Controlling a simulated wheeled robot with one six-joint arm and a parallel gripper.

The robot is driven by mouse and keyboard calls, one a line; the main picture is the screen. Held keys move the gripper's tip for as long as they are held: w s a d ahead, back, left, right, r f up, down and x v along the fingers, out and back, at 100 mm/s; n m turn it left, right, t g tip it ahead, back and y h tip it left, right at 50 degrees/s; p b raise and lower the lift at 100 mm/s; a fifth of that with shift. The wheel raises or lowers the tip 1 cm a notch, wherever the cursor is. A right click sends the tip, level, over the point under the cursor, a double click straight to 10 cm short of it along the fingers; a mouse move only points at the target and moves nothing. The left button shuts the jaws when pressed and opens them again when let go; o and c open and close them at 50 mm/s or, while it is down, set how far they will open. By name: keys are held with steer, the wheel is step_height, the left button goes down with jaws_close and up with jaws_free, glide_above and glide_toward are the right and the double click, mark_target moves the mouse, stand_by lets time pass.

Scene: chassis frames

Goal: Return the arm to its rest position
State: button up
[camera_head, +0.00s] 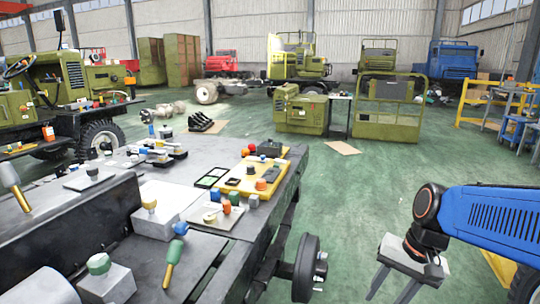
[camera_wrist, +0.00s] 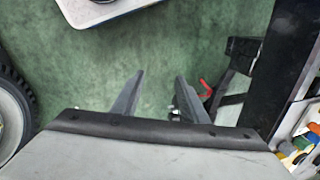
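My blue arm (camera_head: 490,225) reaches in from the right edge in the head view. My gripper (camera_head: 393,289) hangs from its end, fingers pointing down, over the green floor (camera_head: 365,205) to the right of the workbench. In the wrist view my gripper (camera_wrist: 157,92) shows its two grey fingers spread apart, with only green floor between them. It is open and empty and touches nothing that I can see.
The dark workbench (camera_head: 285,190) bears a yellow tray (camera_head: 280,165), tools and small parts. A black wheel hub (camera_head: 307,268) juts from its side toward my gripper. In the wrist view a tyre (camera_wrist: 14,85) shows at left and a dark frame with a red part (camera_wrist: 206,88) at right.

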steer(key=s+d+r+n+t+h, duration=0.2)
steer(key=s+r+n+t, duration=0.1)
steer(key=s+n, duration=0.2)
steer(key=shift+s+d+t+h, duration=0.15)
steer(key=shift+s+t+h, duration=0.2)
steer(key=shift+s, duration=0.55)
steer(key=shift+s+d, duration=0.1)
steer(key=shift+c, duration=1.4)
steer(key=w+a+f+m+g+y, duration=0.1)
steer(key=w+f+m+g+y, duration=0.35)
steer(key=w, duration=0.75)
steer(key=w+a+f+m+g+y, duration=0.1)
steer(key=w+f+m+g+y, duration=0.1)
steer(key=w+f+m+y, duration=0.6)
steer(key=w+d+f+m+t+y, duration=0.2)
steer(key=w+d+f+m+t, duration=0.3)
steer(key=w+f, duration=0.6)
steer(key=w+d+f+m+t+y, duration=0.35)
steer(key=w+d+f, duration=0.35)
steer(key=f, duration=0.8)
steer(key=f+x, duration=0.1)
steer(key=x, duration=1.5)
steer(key=shift+a+f+g+h, duration=0.35)
steer(key=shift+a+f+g, duration=0.05)
steer(key=shift+a+g, duration=0.1)
jaws_close()
